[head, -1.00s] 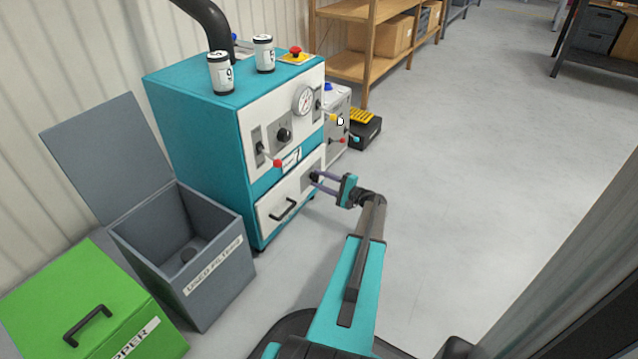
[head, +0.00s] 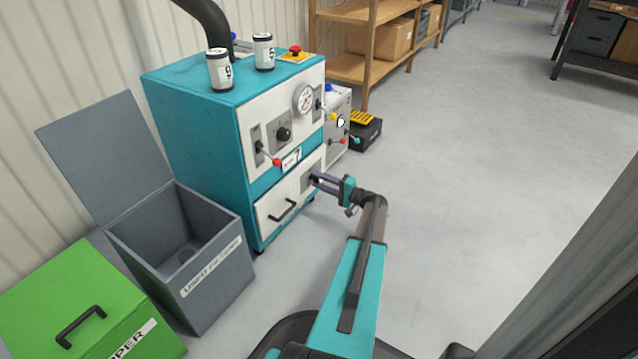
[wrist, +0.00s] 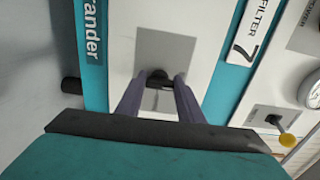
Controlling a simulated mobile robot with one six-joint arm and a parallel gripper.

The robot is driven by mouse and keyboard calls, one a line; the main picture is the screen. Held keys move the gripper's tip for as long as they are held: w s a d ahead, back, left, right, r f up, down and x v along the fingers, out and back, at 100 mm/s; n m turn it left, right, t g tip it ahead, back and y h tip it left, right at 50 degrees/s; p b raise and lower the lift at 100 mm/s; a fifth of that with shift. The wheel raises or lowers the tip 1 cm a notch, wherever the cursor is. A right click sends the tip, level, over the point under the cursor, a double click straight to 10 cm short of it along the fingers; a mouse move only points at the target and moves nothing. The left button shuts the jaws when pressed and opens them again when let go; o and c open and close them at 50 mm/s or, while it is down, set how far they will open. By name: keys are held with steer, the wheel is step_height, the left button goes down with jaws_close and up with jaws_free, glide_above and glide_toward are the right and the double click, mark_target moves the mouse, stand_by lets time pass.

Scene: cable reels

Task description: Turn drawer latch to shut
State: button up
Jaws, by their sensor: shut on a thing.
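The drawer (head: 268,212) is the white lower front of the teal cabinet (head: 190,130), with a black bar handle (head: 283,210). It looks flush with the cabinet front. The dark latch knob (wrist: 158,77) sits on a grey plate (wrist: 165,48) on the drawer front, and my fingers partly hide it. My gripper (head: 314,180) reaches the plate from the right. In the wrist view the two purple fingers of my gripper (wrist: 158,88) stand on either side of the knob, shut on it. The latch's exact angle is hard to tell.
A red-tipped lever (head: 277,162) sticks out above the drawer. An open grey bin (head: 215,285) and a green box (head: 80,300) stand at left. A grey unit (head: 337,125) and a black case (head: 366,135) stand beyond the cabinet. Floor at right is clear.

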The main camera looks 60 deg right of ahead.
steer(key=o, duration=1.1)
steer(key=shift+c, duration=0.2)
steer(key=shift+s, duration=0.1)
steer(key=shift+s+r+p, duration=0.1)
steer(key=shift+s+p, duration=0.4)
steer(key=shift+s, duration=0.35)
steer(key=s+p, duration=0.4)
steer(key=s, duration=0.8)
steer(key=shift+s, duration=0.1)
